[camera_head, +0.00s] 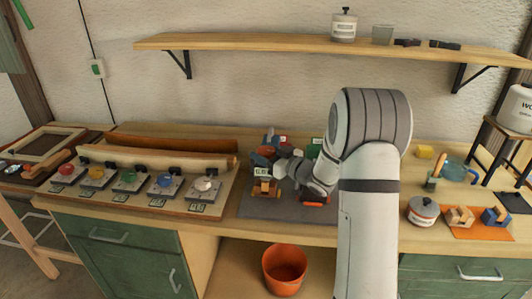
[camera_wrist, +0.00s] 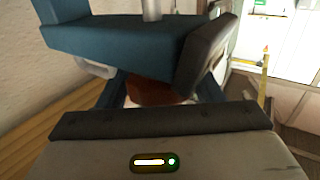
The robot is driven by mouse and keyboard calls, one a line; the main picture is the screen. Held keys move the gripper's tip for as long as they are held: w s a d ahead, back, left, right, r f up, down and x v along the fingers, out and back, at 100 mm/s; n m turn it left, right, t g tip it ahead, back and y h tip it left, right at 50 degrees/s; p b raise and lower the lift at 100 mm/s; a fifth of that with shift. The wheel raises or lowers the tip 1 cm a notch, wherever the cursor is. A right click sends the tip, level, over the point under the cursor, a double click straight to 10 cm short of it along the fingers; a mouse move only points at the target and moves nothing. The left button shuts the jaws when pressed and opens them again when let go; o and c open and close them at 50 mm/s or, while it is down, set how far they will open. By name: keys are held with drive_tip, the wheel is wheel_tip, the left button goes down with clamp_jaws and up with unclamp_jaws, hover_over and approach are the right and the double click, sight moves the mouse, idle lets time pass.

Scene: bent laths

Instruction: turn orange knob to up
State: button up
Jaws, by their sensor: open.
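An orange-yellow knob (camera_head: 96,173) sits on a small grey plate, second from the left in a row of knobs on the wooden bench in the head view. Its pointer is too small to read. My gripper (camera_head: 268,158) is well to the right of it, over the grey mat and close to cluttered dark blue and red objects. It is open and apart from the knob. The wrist view shows a blue piece (camera_wrist: 115,45) with a dark end close ahead and a reddish-brown surface (camera_wrist: 150,92) behind. The knob is not seen there.
The neighbouring knobs are red (camera_head: 66,170), green (camera_head: 129,178), blue (camera_head: 165,181) and white (camera_head: 204,184). A wooden roll (camera_head: 160,160) lies behind them. An orange bucket (camera_head: 285,270) stands below the bench. A shelf (camera_head: 260,41) runs above.

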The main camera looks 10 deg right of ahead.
sight(274, 155)
drive_tip(key=c, duration=0.7)
drive_tip(key=shift+o, duration=0.2)
drive_tip(key=shift+n+g+y, duration=1.2)
drive_tip(key=shift+g+y, duration=0.1)
drive_tip(key=shift+y, duration=0.1)
drive_tip(key=o, duration=0.7)
drive_tip(key=shift+c, duration=0.2)
drive_tip(key=shift+s+d, duration=0.1)
drive_tip(key=b+v, duration=0.1)
drive_tip(key=v, duration=0.6)
drive_tip(key=shift+s+d, duration=0.2)
drive_tip(key=shift+d, duration=0.05)
